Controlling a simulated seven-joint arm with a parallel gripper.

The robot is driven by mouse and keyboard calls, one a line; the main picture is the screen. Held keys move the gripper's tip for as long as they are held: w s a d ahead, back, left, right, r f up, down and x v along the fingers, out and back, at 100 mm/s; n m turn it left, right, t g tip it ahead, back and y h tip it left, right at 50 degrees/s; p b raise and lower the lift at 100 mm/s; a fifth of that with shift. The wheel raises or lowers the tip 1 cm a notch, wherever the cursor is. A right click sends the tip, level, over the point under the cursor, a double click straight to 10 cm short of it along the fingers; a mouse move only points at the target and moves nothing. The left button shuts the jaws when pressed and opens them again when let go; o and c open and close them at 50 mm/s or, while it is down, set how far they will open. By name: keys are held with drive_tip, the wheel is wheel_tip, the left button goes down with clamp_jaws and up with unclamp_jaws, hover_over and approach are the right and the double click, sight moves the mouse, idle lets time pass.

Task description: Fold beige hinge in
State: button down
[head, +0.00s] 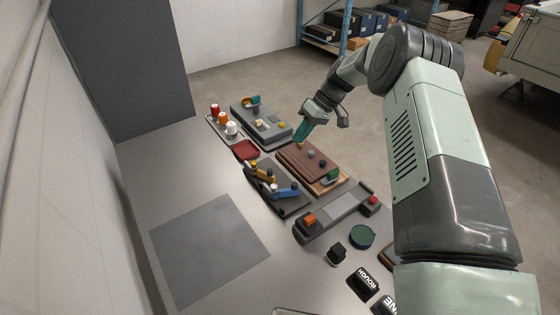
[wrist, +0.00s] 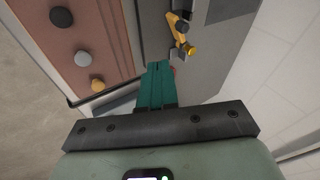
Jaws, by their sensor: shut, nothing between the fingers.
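My gripper (head: 302,133) is shut and empty, with its teal fingers pointing down near the far end of the brown knob board (head: 292,160). In the wrist view the fingers (wrist: 158,72) are pressed together beside that board. A dark board (head: 291,207) carries several coloured hinged arms, among them a yellow one (head: 262,170) and a blue one (head: 288,192). The yellow arm also shows in the wrist view (wrist: 180,32), apart from my fingertips. A small pale piece lies among these arms, but I cannot tell for sure whether it is the beige hinge.
A grey board (head: 270,134) with small fittings and a red tray (head: 245,151) stand at the far side. A long grey unit (head: 335,214) with orange and red blocks and a round green piece (head: 362,237) are nearer. The grey mat (head: 208,248) at left is clear.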

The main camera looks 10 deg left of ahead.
drive_tip(key=w+d+n+y, duration=0.1)
drive_tip(key=d+n, duration=0.1)
drive_tip(key=n, duration=0.1)
hover_over(280, 178)
drive_tip(key=w+d, duration=0.2)
drive_tip(key=w, duration=0.2)
wheel_tip(280, 178, down, 8)
drive_tip(key=shift+s+a+r, duration=0.25)
drive_tip(key=shift+s+a, duration=0.15)
drive_tip(key=shift+s, duration=0.2)
drive_tip(key=shift+s+a+r, duration=0.1)
drive_tip(key=shift+s+a, duration=0.1)
drive_tip(key=shift+s, duration=0.25)
drive_tip(key=shift+s+a+f, duration=0.1)
drive_tip(key=shift+s+a, duration=0.35)
drive_tip(key=shift+s, duration=0.35)
drive_tip(key=shift+s, duration=0.1)
